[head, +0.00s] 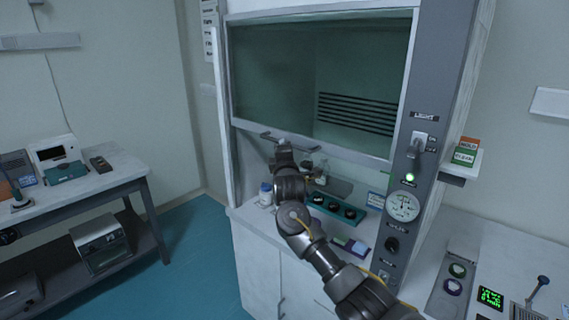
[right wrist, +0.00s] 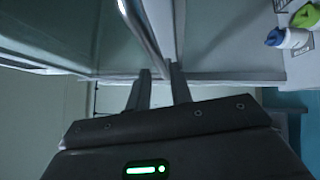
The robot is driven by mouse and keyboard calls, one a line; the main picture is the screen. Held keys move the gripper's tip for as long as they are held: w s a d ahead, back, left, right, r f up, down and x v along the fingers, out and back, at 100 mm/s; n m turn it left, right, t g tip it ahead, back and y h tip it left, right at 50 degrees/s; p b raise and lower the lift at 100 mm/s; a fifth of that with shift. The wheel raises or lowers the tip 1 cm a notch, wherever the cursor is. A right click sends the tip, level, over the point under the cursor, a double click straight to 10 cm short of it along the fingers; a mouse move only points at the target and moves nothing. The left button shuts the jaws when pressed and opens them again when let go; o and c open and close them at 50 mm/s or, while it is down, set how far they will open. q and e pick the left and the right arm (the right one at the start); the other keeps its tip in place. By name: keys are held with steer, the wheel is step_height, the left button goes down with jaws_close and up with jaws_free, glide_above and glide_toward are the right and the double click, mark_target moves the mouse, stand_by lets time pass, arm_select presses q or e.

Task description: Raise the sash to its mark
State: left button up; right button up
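The fume hood's glass sash (head: 275,75) hangs partway down, with an open gap between its lower rail (head: 345,154) and the worktop. A handle bar (head: 308,147) runs along the rail. My right gripper (head: 281,143) is at this handle, with the arm reaching up from the lower right. In the right wrist view, the metal handle (right wrist: 142,30) runs down to between the fingertips of my right gripper (right wrist: 160,72). The fingers stand a small gap apart; whether they press on the bar is unclear. I cannot make out a height mark. My left gripper is out of view.
On the hood worktop stand a white bottle (head: 265,194) and a dark tray of round items (head: 345,222). The right post carries a switch (head: 419,140), a lit green lamp (head: 409,179) and a dial gauge (head: 403,207). A side bench (head: 85,190) stands left, across open floor.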

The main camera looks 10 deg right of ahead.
steer(key=s+b, duration=0.1)
steer(key=s, duration=0.5)
steer(key=shift+s+a+f+b, duration=0.15)
steer(key=shift+a+f+b, duration=0.15)
steer(key=shift+f, duration=0.1)
